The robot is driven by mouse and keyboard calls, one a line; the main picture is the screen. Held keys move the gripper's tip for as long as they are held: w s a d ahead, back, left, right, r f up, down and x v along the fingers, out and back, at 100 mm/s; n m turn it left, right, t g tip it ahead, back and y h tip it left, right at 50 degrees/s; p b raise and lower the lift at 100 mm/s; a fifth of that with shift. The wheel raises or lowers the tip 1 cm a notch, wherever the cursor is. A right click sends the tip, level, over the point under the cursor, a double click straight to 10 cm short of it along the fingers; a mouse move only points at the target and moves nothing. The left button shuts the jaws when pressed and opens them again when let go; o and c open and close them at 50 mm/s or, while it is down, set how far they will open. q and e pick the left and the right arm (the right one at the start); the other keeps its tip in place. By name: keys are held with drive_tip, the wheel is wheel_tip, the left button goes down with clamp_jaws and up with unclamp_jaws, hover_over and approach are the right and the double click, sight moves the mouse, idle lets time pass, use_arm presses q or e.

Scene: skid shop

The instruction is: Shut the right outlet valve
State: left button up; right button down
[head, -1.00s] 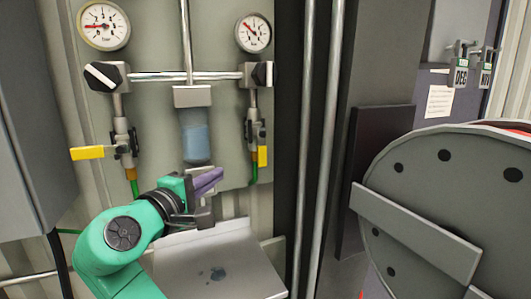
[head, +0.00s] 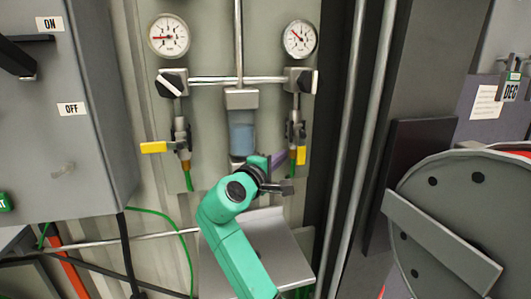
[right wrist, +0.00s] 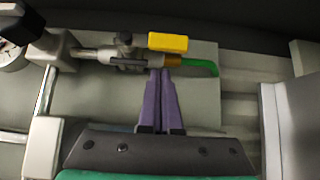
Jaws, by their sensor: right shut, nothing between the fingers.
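The right outlet valve (head: 296,130) hangs under the right gauge on the panel. Its yellow lever (head: 301,155) points down along the pipe. In the right wrist view the yellow lever (right wrist: 168,42) lies parallel to the pipe, beside the brass fitting (right wrist: 173,60) and green hose. My right gripper (head: 279,160) is shut and empty, just left of the lever. Its purple fingertips (right wrist: 160,72) end by the fitting on the side away from the lever; I cannot tell whether they touch. My left gripper is not in view.
The left valve's yellow lever (head: 153,147) sticks out sideways. A clear filter bowl (head: 241,131) hangs between the valves, close to my right gripper. A metal shelf (head: 285,240) juts out below. Vertical pipes (head: 347,150) stand to the right.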

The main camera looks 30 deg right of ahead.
sight(302, 147)
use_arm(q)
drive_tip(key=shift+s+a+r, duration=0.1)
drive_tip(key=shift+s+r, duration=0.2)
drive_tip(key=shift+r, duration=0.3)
use_arm(e)
drive_tip(key=shift+s+d+f, duration=0.1)
drive_tip(key=shift+s+d, duration=0.1)
drive_tip(key=shift+d, duration=0.4)
drive_tip(key=shift+s+d, duration=0.15)
drive_tip(key=shift+d, duration=0.4)
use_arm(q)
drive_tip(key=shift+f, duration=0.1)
use_arm(e)
drive_tip(key=shift+a, duration=0.1)
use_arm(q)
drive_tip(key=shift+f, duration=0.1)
use_arm(e)
drive_tip(key=shift+f, duration=0.1)
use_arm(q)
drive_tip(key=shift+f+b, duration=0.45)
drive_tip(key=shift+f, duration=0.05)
use_arm(e)
drive_tip(key=shift+d+f+n+t+h, duration=0.1)
drive_tip(key=shift+d+n+t+h, duration=0.25)
drive_tip(key=shift+n+h, duration=0.3)
